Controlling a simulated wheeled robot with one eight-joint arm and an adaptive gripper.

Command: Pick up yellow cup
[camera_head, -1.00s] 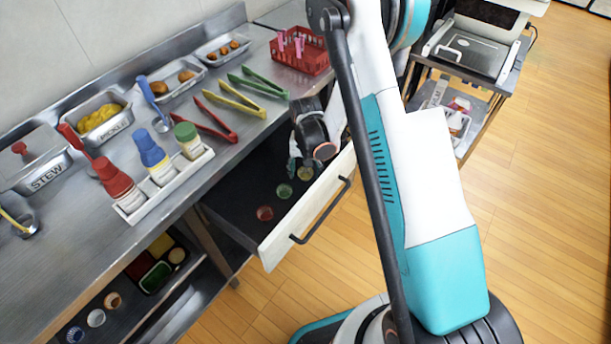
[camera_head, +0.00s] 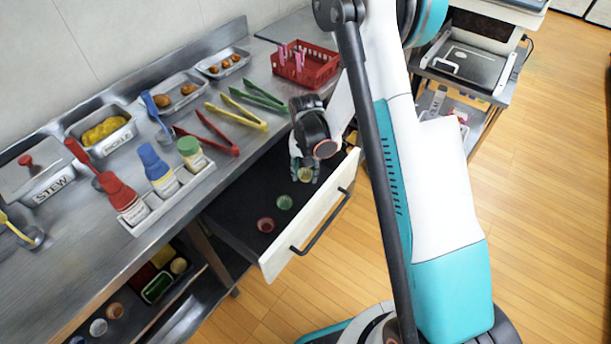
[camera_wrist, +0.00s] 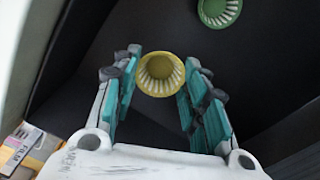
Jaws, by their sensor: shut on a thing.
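The yellow cup (camera_wrist: 160,74) is a small ribbed cup between my gripper's (camera_wrist: 160,80) teal fingers in the wrist view. The fingers are shut on it from both sides. In the head view my gripper (camera_head: 304,170) is in the open drawer, with the yellow cup (camera_head: 305,175) at its tips. I cannot tell whether the cup still touches the drawer floor. A green cup (camera_head: 284,202) and a red cup (camera_head: 265,225) sit in the drawer; the green one also shows at the top of the wrist view (camera_wrist: 219,11).
The open drawer's white front (camera_head: 312,222) with a dark handle (camera_head: 322,225) borders the cups. The counter above holds a red basket (camera_head: 305,67), tongs (camera_head: 236,117), sauce bottles (camera_head: 155,165) and steel trays. A box (camera_wrist: 20,150) shows at lower left in the wrist view.

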